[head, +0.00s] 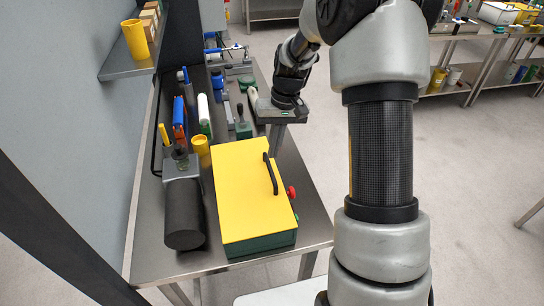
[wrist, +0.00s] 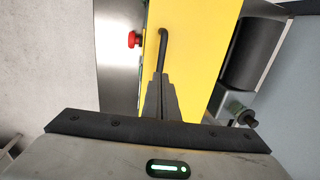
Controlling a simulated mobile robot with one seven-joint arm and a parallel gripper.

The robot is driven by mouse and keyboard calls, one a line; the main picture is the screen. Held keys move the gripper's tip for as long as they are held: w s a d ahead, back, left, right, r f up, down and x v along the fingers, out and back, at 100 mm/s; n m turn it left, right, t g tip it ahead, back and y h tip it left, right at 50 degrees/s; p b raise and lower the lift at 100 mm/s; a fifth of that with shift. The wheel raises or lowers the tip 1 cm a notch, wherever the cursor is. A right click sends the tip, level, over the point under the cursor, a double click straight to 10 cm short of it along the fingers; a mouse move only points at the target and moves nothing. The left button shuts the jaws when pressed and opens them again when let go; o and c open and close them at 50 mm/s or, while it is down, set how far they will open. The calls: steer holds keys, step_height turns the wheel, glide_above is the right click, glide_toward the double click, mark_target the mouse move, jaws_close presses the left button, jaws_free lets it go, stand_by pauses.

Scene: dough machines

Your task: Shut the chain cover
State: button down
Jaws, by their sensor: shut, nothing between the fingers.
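The chain cover (head: 240,190) is a yellow lid with a black bar handle (head: 270,173) along its right side. It lies flat on a dark green machine body (head: 260,243), and no gap shows along the front edge. My gripper (head: 273,153) is above the far right corner of the cover, fingers pointing down. In the wrist view, the shut, empty fingers (wrist: 159,78) are over the yellow cover (wrist: 190,50), close to one end of the handle (wrist: 162,45). I cannot tell whether they touch it.
A red knob (head: 291,192) sticks out on the machine's right side. A dark roller (head: 184,215) and a yellow cup (head: 201,152) stand to its left. Several tools crowd the bench behind. The floor to the right is clear.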

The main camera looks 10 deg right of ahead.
mark_target(270, 167)
steer(key=shift+a+f, duration=0.15)
steer(key=shift+f, duration=0.85)
steer(key=shift+a+f, duration=0.15)
steer(key=shift+f, duration=0.8)
steer(key=shift+f+b, duration=0.35)
steer(key=shift+f, duration=0.2)
steer(key=shift+d+r+p, duration=0.1)
steer(key=shift+r+p, duration=0.45)
steer(key=shift+r, duration=0.1)
step_height(270, 167, up, 13)
steer(key=d, duration=0.2)
steer(key=shift+d+p, duration=0.35)
steer(key=shift+p, duration=0.1)
steer(key=shift+w, duration=0.1)
